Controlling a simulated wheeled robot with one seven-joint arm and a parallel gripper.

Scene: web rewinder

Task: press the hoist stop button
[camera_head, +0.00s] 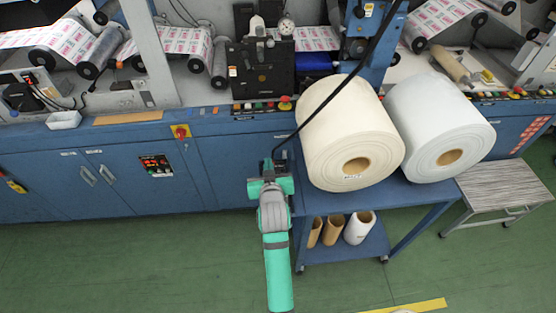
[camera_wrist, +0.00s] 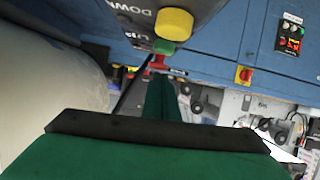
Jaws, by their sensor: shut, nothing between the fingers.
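The hoist pendant (camera_wrist: 145,12) is a dark box at the top of the wrist view, with DOWN and UP labels, seen at a steep angle. It carries a yellow button (camera_wrist: 174,24), a green button (camera_wrist: 164,47) and a red stop button (camera_wrist: 157,63) at its far end. My gripper (camera_wrist: 163,80) is shut and empty, its green fingertips just below the red button in the picture. I cannot tell whether they touch it. In the head view my arm reaches up to the end of the black cable (camera_head: 314,109); the pendant is largely hidden there.
A cream roll (camera_head: 320,135) and a white roll (camera_head: 430,120) sit on a blue cart (camera_head: 415,190) right of my gripper. The blue machine cabinet (camera_head: 110,170) stands behind, with a red-yellow switch (camera_head: 181,132). Green floor (camera_head: 150,265) is clear at left.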

